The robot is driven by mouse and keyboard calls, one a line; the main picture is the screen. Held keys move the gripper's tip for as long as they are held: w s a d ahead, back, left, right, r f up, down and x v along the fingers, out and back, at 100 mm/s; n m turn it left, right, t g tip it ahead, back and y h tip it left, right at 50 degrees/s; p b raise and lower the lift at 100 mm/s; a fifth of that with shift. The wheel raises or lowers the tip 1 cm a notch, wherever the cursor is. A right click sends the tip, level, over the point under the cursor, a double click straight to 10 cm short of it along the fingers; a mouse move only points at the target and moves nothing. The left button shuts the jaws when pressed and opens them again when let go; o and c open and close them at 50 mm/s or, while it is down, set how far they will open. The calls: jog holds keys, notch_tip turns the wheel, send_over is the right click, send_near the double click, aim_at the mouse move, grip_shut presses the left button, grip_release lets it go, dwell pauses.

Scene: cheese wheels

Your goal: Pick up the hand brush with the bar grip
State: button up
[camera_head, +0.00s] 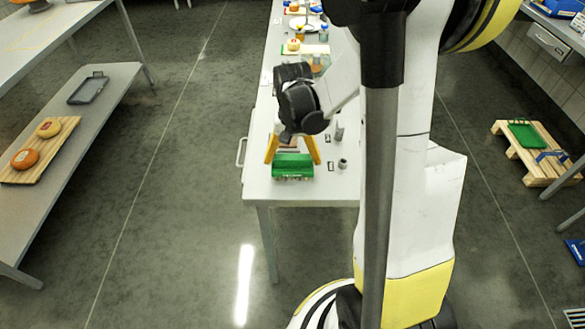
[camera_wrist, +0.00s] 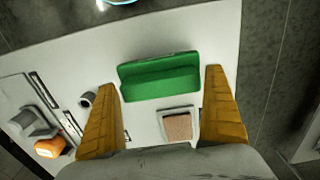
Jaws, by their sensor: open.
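A green block-shaped thing (camera_head: 292,167), which looks to be the hand brush, lies near the front end of the long white table. Its bar grip cannot be made out clearly. In the wrist view the green thing (camera_wrist: 160,78) lies crosswise, just beyond and between the fingertips. My gripper (camera_head: 293,162) is open above the table, its yellow fingers pointing down on either side of the green thing. In the wrist view the fingers of my gripper (camera_wrist: 159,78) stand wide apart with nothing held. Whether they touch the table is not clear.
A small pale frame with a brown face (camera_wrist: 178,125) lies between the fingers, nearer the palm. A grey ring-like part (camera_wrist: 87,99) sits close beside the left finger. An orange thing (camera_wrist: 49,147) lies further left. The white table's (camera_head: 262,187) front edge is close to the green thing.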

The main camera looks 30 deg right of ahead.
aim_at(294, 157)
jog(key=c, duration=1.1)
jog(key=shift+r, duration=0.5)
jog(key=r, duration=0.1)
jog(key=r+p, duration=0.2)
jog(key=r, duration=0.1)
jog(key=shift+s+d, duration=0.15)
jog(key=shift+s, duration=0.1)
jog(key=s+d+r+p, duration=0.4)
jog(key=s+d+r, duration=0.1)
jog(key=s, duration=0.5)
jog(key=shift+r, duration=0.55)
